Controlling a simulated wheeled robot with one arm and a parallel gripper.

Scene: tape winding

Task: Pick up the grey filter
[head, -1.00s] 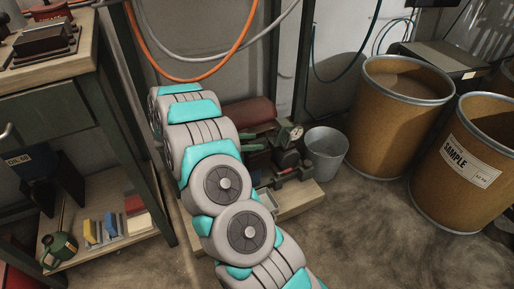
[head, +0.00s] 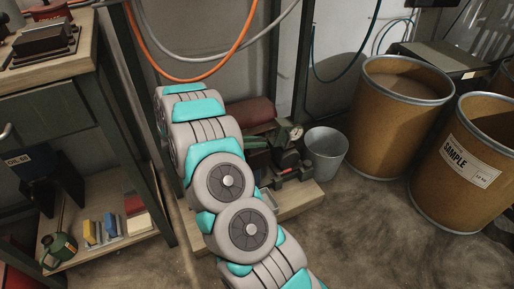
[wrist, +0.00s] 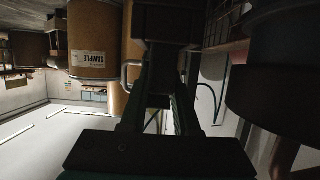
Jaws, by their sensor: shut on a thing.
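My gripper (wrist: 168,55) shows in the wrist view as two dark green fingers that rise from a dark bar and close in toward the top. A dark blocky thing (wrist: 166,20) is at the fingertips, and the gripper is shut on it. It lies in deep shadow, so I cannot tell its colour or whether it is the grey filter. In the head view my gripper is hidden behind my arm, and I cannot make out a grey filter there.
A workbench (head: 82,65) with a lower shelf stands at the left. A grey bucket (head: 325,155) and two brown drums (head: 395,125) (head: 465,165) stand at the right. In the wrist view a large dark round body (wrist: 280,90) is close on the right. Floor at the lower middle is clear.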

